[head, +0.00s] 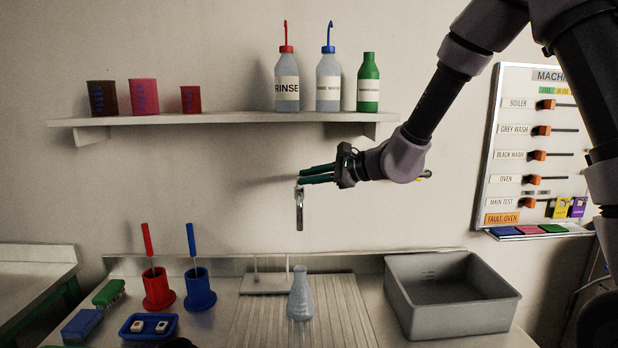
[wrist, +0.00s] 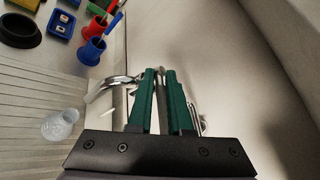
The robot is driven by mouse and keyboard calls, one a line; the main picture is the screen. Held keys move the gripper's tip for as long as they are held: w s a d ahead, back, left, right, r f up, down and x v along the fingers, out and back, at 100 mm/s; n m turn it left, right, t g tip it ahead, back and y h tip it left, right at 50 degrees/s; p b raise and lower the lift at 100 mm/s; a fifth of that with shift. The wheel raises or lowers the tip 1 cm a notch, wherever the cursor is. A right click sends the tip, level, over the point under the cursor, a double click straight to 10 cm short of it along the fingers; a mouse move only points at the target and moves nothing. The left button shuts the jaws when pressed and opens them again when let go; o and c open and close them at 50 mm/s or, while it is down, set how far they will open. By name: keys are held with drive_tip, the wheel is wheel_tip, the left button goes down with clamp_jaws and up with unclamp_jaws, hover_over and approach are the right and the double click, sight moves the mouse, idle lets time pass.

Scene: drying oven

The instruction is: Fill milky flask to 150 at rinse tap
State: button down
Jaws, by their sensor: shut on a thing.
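The milky flask (head: 301,298), pale and conical, stands upright on the ribbed drainboard below the tap. It also shows at the left of the wrist view (wrist: 61,125). The rinse tap (head: 299,210) is a chrome spout pointing down above the flask; its curved pipe shows in the wrist view (wrist: 112,84). My gripper (head: 303,176) is at the top of the tap, with its green fingers (wrist: 160,78) closed on a metal part that looks like the tap's handle. The fingers hide most of that part. I cannot make out the flask's level or marks, or any clear water stream.
A grey basin (head: 450,322) stands right of the ribbed drainboard (head: 252,325). Red (head: 157,290) and blue (head: 199,290) holders with brushes or rods stand left. A shelf (head: 225,117) with bottles and cups is above. A labelled board (head: 535,150) hangs right.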

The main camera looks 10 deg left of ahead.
drive_tip(key=shift+f+g, duration=0.25)
drive_tip(key=shift+g, duration=0.05)
drive_tip(key=c, duration=0.8)
unclamp_jaws()
drive_tip(key=shift+o, duration=0.2)
drive_tip(key=shift+r, duration=0.1)
drive_tip(key=shift+r, duration=0.1)
drive_tip(key=s+d+r+n+t+h, duration=0.1)
drive_tip(key=s+d+r+h, duration=0.3)
drive_tip(key=d, duration=0.9)
drive_tip(key=s+d+r+n+t+h, duration=0.1)
drive_tip(key=s+d+r+n+h, duration=0.3)
drive_tip(key=s+d, duration=0.4)
drive_tip(key=s+d+r+n+t+h, duration=0.2)
drive_tip(key=s+d, duration=0.5)
drive_tip(key=d, duration=1.2)
wheel_tip(320, 180, up, 2)
drive_tip(key=shift+d+r+n+h, duration=0.1)
drive_tip(key=shift+d+n+h, duration=0.35)
drive_tip(key=shift+h, duration=0.65)
